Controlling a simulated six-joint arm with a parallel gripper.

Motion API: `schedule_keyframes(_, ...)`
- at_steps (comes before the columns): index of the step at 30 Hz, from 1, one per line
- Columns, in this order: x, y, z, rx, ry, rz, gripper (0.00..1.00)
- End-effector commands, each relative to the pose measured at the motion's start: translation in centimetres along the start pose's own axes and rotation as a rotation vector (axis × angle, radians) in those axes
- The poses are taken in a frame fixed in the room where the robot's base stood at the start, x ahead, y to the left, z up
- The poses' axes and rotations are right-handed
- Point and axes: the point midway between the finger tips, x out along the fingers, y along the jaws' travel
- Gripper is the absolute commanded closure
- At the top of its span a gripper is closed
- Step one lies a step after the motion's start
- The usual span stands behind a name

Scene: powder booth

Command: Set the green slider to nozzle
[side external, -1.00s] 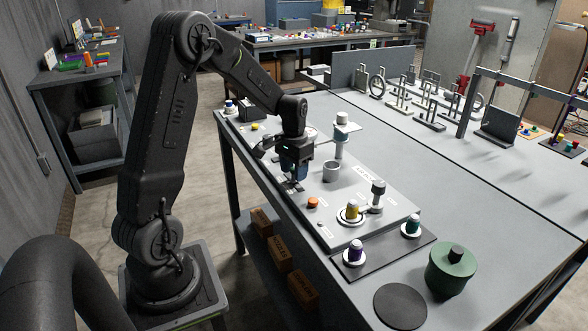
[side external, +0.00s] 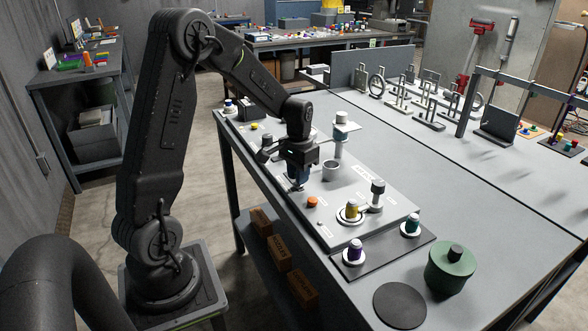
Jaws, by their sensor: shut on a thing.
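My gripper (side external: 297,187) points down at the grey control panel (side external: 335,235), at its near left edge. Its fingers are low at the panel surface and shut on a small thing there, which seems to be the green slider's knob. The fingers and wrist hide that knob, its track and any nozzle mark, so I cannot read the slider's position. An orange button (side external: 312,202) sits on the panel just in front of my gripper.
A grey cup (side external: 331,172) and a tall post (side external: 340,140) stand right of my gripper. A yellow knob (side external: 351,211) and a black-topped lever (side external: 377,195) are nearer. A dark mat holds a purple-banded piece (side external: 354,253) and a teal-banded one (side external: 412,222). A green canister (side external: 451,272) stands at the front right.

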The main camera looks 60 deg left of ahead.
Motion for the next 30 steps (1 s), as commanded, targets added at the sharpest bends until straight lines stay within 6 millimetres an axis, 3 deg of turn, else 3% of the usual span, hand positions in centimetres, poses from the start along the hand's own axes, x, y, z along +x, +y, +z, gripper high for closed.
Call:
schedule_keyframes(8,0.0,0.8,0.2,0.000,0.000,0.003,1.00)
schedule_keyframes(9,0.0,0.8,0.2,0.000,-0.001,0.004,0.77)
schedule_keyframes(17,0.0,0.7,0.2,0.000,0.000,0.002,0.52)
schedule_keyframes(25,-0.2,0.6,0.1,0.000,0.001,0.001,0.52)
schedule_keyframes(30,-2.0,0.6,0.0,0.000,0.006,-0.001,0.52)
